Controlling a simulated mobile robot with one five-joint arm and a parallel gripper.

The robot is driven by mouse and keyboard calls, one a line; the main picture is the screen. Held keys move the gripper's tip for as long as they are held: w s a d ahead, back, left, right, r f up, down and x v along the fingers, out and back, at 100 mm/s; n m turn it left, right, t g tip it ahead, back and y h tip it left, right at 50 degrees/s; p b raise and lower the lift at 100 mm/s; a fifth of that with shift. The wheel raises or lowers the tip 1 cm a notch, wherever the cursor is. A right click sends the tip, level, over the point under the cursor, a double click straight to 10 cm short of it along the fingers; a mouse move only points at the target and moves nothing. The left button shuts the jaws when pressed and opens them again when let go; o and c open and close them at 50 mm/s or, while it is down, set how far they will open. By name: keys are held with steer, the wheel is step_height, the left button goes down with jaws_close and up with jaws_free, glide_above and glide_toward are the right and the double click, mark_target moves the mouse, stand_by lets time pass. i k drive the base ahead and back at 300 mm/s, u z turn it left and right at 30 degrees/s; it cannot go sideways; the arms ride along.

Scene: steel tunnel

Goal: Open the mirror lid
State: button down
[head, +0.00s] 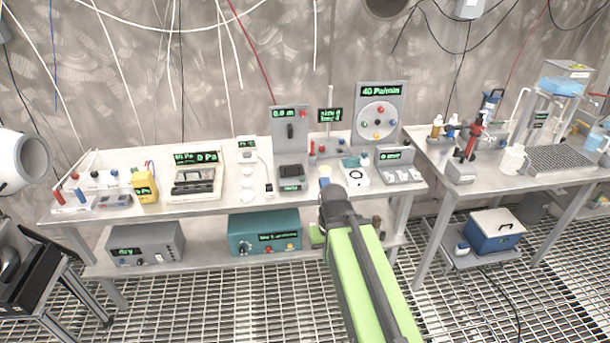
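I cannot tell for certain which thing is the mirror lid. A white box with a round dark spot (358,175) sits on the long table just right of my arm's end. A grey instrument with a small upright display panel (397,168) stands to its right. A beige case (193,182) with dark contents sits at the left under a 0 Pa display. My green arm reaches up from the bottom right, and its dark end (337,200) overlaps the table's front edge in the picture. The gripper's fingers cannot be made out.
A round dial panel (379,113) and a 0.0 m panel (290,128) stand at the back of the long table (120,213). A second table (475,190) with bottles and a blue tank stands right. The grated floor (250,310) in front is clear.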

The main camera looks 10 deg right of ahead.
mark_target(295, 170)
steer(key=u, duration=0.1)
steer(key=i, duration=0.95)
steer(key=z, duration=2.1)
steer(key=k, duration=1.45)
steer(key=u, duration=1.3)
steer(key=i, duration=0.95)
